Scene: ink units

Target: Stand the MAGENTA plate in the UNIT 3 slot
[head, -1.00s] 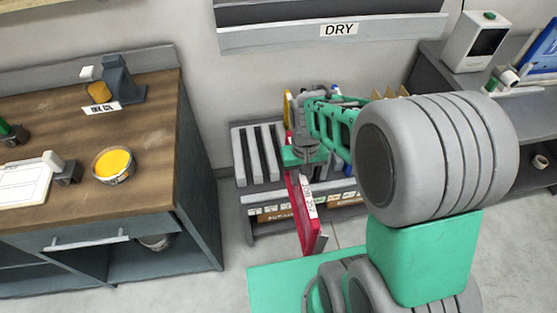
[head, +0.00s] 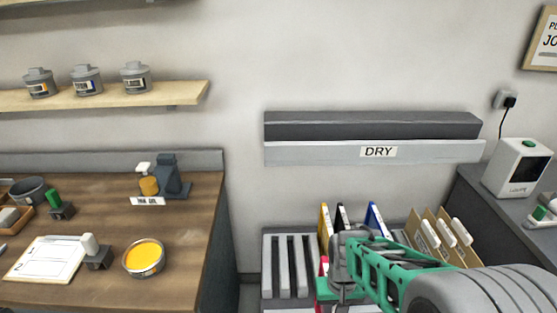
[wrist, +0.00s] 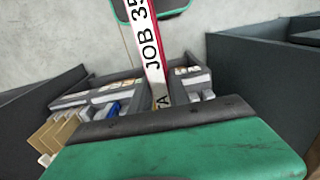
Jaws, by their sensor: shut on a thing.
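My gripper (wrist: 153,62) is shut on the magenta plate (wrist: 160,80), which shows edge-on in the wrist view with a white label reading "JOB 35". The rest of the plate is hidden or below the frame. I see no UNIT 3 label, and I cannot tell where that slot is.
A rack with grey dividers (head: 287,262) stands beside the gripper, with yellow, black and blue plates (head: 374,217) and tan folders (head: 432,235) behind. A wooden bench (head: 190,215) stands left, a grey counter (head: 480,190) right.

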